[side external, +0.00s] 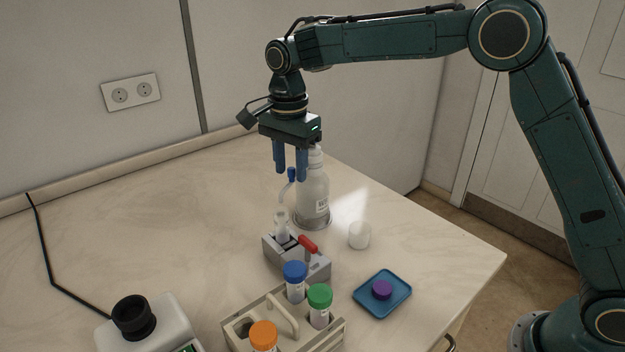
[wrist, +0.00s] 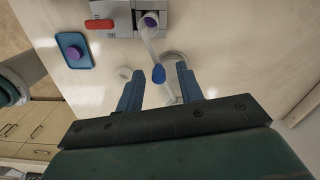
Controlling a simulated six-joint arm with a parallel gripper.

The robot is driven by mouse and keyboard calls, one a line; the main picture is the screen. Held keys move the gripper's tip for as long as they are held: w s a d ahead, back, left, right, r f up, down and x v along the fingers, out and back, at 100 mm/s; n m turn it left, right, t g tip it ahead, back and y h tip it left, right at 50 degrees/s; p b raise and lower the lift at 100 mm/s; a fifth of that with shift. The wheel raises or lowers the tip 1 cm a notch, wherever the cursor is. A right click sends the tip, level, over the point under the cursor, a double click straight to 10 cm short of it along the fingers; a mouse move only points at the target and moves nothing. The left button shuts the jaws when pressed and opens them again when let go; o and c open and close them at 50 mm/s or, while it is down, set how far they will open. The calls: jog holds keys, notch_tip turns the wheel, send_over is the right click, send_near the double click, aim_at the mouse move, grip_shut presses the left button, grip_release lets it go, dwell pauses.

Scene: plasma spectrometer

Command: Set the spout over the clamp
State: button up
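The clamp (side external: 290,258) is a grey block with a red lever (side external: 307,243); it also shows at the top of the wrist view (wrist: 120,20). A small clear vial (side external: 282,226) stands upright in it. A thin pale tube with a blue end (side external: 291,174), seemingly the spout, curves above the vial; its blue end also shows in the wrist view (wrist: 158,74). Whether it joins the clear bottle (side external: 314,195) behind it I cannot tell. My gripper (side external: 289,178) is open, pointing down, with the blue end seen between its fingers; I see no grip on it.
A rack (side external: 285,330) holds tubes with blue, green and orange caps in front of the clamp. A blue tray (side external: 399,302) with a purple cap (side external: 382,290) and a small white cup (side external: 359,236) lie right. A white device (side external: 165,325) stands front left.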

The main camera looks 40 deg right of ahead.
aim_at(291, 168)
jog(key=shift+r, duration=0.15)
notch_tip(291, 168, up, 13)
jog(key=shift+r, duration=0.2)
dwell(0.6)
dwell(0.3)
jog(key=s+d+r+n+t, duration=0.15)
jog(key=s+d+n, duration=0.25)
jog(key=s, duration=0.4)
jog(key=s+d+r+n+t, duration=0.1)
jog(key=s+d+r+n, duration=0.1)
jog(key=s+d+n, duration=0.45)
jog(key=s+d+f+n+t, duration=0.1)
jog(key=s+f+n, duration=0.1)
jog(key=s+f, duration=0.3)
jog(key=s+d+f+n+t, duration=0.2)
jog(key=s+f, duration=0.4)
jog(key=s, duration=0.8)
jog(key=shift+s+n, duration=0.3)
jog(key=shift+n, duration=0.05)
